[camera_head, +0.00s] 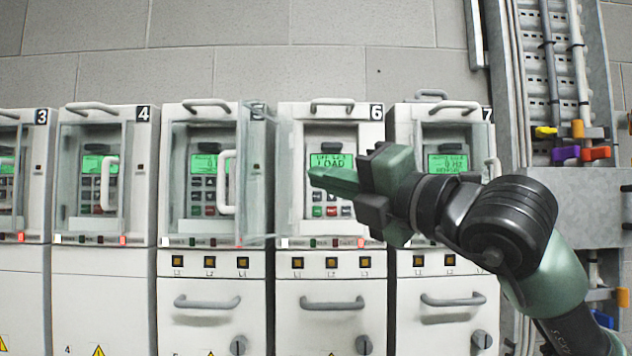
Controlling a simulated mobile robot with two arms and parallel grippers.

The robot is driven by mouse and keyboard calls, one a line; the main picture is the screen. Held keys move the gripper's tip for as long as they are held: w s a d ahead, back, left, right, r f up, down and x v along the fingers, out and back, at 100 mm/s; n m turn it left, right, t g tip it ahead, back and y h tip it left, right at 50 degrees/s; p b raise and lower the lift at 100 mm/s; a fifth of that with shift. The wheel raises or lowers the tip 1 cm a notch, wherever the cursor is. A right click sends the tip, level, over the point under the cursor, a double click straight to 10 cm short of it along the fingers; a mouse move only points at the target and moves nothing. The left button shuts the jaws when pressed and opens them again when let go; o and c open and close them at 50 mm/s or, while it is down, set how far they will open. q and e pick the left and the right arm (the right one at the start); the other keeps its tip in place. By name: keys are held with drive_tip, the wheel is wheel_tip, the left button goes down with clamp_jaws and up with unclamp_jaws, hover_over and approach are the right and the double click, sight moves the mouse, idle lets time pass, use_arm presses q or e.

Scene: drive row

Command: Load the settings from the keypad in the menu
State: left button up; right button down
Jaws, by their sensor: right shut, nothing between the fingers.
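My right gripper (318,177) reaches in from the right in front of drive 6, its green fingers together and empty. The fingertips lie over the keypad (331,197) of drive 6, just below its green display (330,161). I cannot tell whether they touch a key. The display reads LOAD on its large line; the smaller line above it is hard to read. The fingers and wrist hide part of the keypad, though several lower keys show. A clear door (257,175) stands swung out at the left side of drive 6. My left gripper is not in view.
Drive 5 (209,235) is at the left and drive 7 (437,290) at the right, partly behind my arm. Drives 3 and 4 (100,285) stand farther left behind clear covers. A cable rack (587,190) with coloured connectors is at the right.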

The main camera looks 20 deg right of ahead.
drive_tip(key=shift+w, duration=0.1)
drive_tip(key=w+d+p, duration=0.2)
drive_tip(key=w+p, duration=0.2)
drive_tip(key=w, duration=0.4)
drive_tip(key=shift+w+d, duration=0.2)
idle(2.0)
drive_tip(key=shift+w+d, duration=0.1)
drive_tip(key=shift+w, duration=0.3)
